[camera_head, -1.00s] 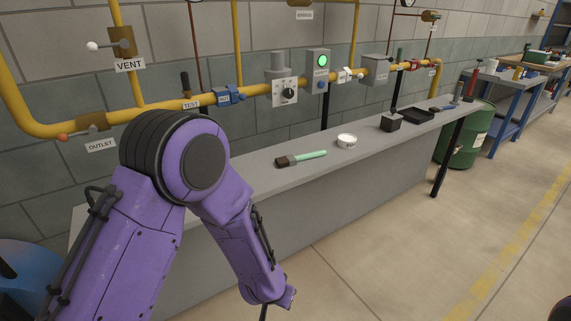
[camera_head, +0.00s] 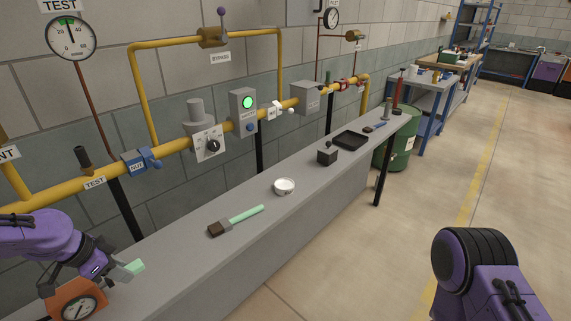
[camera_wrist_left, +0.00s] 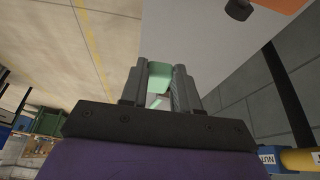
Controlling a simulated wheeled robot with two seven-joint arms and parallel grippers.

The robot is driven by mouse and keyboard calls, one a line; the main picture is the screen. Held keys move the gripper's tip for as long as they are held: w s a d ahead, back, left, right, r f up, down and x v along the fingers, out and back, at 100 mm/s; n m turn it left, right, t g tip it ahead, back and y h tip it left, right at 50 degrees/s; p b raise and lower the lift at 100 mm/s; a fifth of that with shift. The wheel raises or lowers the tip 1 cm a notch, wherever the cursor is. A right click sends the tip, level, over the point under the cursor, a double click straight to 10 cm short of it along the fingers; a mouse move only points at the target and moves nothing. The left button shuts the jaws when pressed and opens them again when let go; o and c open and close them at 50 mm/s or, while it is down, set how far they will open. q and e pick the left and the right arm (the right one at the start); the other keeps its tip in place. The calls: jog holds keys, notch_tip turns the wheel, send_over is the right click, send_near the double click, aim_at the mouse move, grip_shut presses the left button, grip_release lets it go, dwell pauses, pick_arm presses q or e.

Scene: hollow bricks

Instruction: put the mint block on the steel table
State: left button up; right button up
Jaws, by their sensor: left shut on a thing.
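The mint block (camera_head: 134,267) is a small pale green block held at the tip of my left gripper (camera_head: 117,273), at the lower left in the head view. In the left wrist view, the mint block (camera_wrist_left: 159,74) sits between the two dark fingers of the left gripper (camera_wrist_left: 160,82), which are shut on it. In the head view it shows over the near left end of the long grey bench. A grey-topped table (camera_head: 424,83) with blue legs, at the upper right beyond the bench, looks like the steel table. My right gripper is out of view; only part of my right arm shows.
The grey bench (camera_head: 330,180) carries a mint-handled brush (camera_head: 236,220), a white bowl (camera_head: 284,186), a dark block (camera_head: 327,154) and a black tray (camera_head: 350,140). An orange gauge (camera_head: 77,302) is close to my left gripper. A green drum (camera_head: 398,150) stands by the bench's far end. Floor at right is open.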

pick_arm(q)
jog(key=p, duration=0.2)
send_over(173, 262)
jog(key=s, duration=0.2)
jog(key=f, duration=0.6)
jog(key=a+f, duration=0.1)
jog(key=f, duration=0.2)
jog(key=shift+w, duration=0.2)
notch_tip(173, 262, down, 3)
jog(key=shift+w+d+f, duration=0.1)
jog(key=shift+w+f, duration=0.05)
jog(key=shift+f, duration=0.05)
